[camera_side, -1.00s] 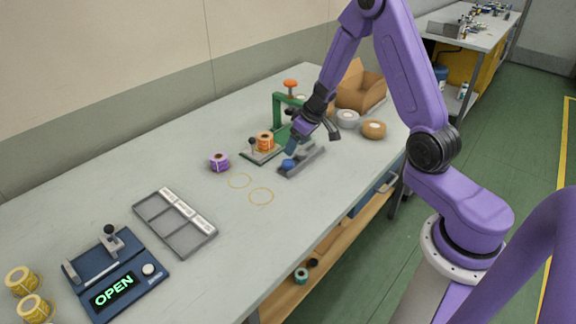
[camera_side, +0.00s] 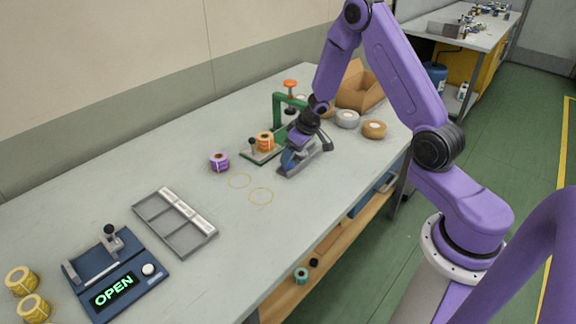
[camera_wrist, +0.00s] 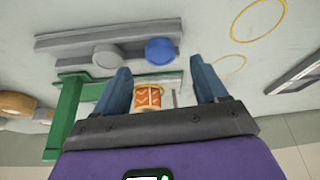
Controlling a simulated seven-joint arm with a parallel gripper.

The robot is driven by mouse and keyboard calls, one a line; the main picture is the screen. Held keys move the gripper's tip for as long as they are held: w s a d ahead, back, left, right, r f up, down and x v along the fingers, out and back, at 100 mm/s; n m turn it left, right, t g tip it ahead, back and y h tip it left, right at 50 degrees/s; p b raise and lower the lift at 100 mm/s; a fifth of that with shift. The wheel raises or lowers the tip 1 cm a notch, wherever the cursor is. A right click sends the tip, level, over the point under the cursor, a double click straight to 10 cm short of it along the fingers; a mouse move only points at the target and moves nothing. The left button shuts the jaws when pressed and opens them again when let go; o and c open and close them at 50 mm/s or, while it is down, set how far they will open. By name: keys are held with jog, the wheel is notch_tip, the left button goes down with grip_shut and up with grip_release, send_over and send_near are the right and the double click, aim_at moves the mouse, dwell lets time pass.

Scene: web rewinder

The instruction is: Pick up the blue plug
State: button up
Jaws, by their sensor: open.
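The blue plug (camera_wrist: 161,50) is a round blue disc at one end of a grey holder (camera_wrist: 75,40) in the wrist view. A grey plug (camera_wrist: 106,56) sits beside it in the same holder. My gripper (camera_wrist: 160,65) is open, with its two blue fingers apart. The blue plug shows just beyond the fingertips, between their lines, and nothing is held.
An orange roll (camera_side: 265,141) on a green-framed stand (camera_side: 277,108) is close beside my gripper. A purple roll (camera_side: 219,162) stands to the left. Tape rolls (camera_side: 347,119) and a cardboard box (camera_side: 358,88) are behind. The table front-left of the holder is clear, with yellow rings.

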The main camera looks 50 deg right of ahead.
aim_at(288, 166)
jog(key=shift+x, duration=1.9)
jog(key=shift+s, duration=0.15)
jog(key=c, duration=1.1)
